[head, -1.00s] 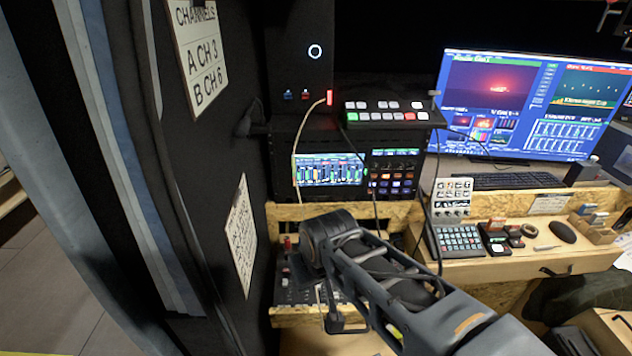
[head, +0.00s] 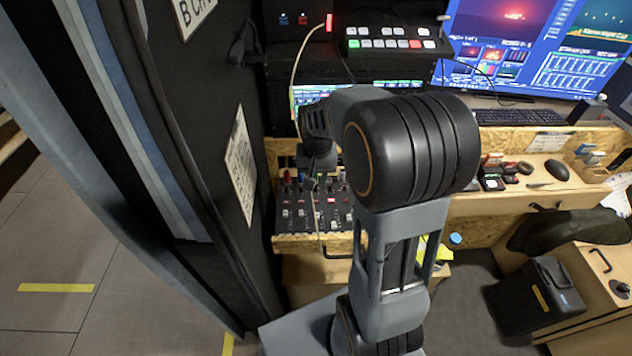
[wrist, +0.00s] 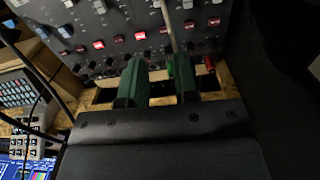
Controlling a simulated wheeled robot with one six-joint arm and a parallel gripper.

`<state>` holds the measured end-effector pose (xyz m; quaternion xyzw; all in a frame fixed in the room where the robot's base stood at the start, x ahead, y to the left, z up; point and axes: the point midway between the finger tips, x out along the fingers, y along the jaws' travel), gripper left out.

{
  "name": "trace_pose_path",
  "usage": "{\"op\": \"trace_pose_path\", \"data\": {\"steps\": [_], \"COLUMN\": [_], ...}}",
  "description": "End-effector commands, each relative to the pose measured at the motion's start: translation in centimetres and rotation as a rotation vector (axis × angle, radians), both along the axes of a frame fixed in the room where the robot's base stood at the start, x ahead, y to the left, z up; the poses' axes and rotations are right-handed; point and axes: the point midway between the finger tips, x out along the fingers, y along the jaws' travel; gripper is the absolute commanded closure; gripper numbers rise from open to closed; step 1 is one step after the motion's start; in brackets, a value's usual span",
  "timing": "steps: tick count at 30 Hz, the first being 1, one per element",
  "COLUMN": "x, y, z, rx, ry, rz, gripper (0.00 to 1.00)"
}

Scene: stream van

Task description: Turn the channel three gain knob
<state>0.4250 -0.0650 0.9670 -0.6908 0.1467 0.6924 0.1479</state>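A black mixer panel (head: 290,222) with rows of knobs, lit red buttons and faders lies on a wooden shelf; it also fills the top of the wrist view (wrist: 100,28). My gripper (wrist: 160,66) shows two green fingers, spread apart, low over the mixer's knob edge. A red knob (wrist: 208,62) stands right of the fingers. A small green knob (wrist: 171,67) shows just left of the right finger, partly hidden. In the head view my arm covers the mixer's right part. I cannot read the channel labels, so which knob is channel three is unclear.
A pale cable (wrist: 168,28) hangs across the mixer, near the fingers. A black wall panel with a paper sheet (head: 240,165) stands close on the left. A switcher (head: 390,42) sits above, and a desk with a keyboard (head: 520,117) is at right.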

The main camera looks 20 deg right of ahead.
Motion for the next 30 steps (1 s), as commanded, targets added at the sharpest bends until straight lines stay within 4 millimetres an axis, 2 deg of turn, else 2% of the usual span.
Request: {"op": "trace_pose_path", "data": {"steps": [1,5,7,9,12,17,30], "x": [1.6,5.4,7.4,8.5,8.6,8.5,8.4], "y": [-1.0,-2.9,-3.5,-3.7,-3.7,-3.7,-3.7], "z": [-0.9,-2.4,-2.2,-0.9,-0.7,-1.8,-9.7], "rx": [0.003,0.002,-0.001,-0.003,-0.003,-0.003,-0.003], "ry": [0.023,0.042,0.026,-0.003,-0.003,0.001,0.003], "rz": [-0.072,-0.279,-0.393,-0.479,-0.559,-0.606,-0.606], "gripper": [0.72,0.72,0.72,0.72,0.72,0.72,0.72]}}
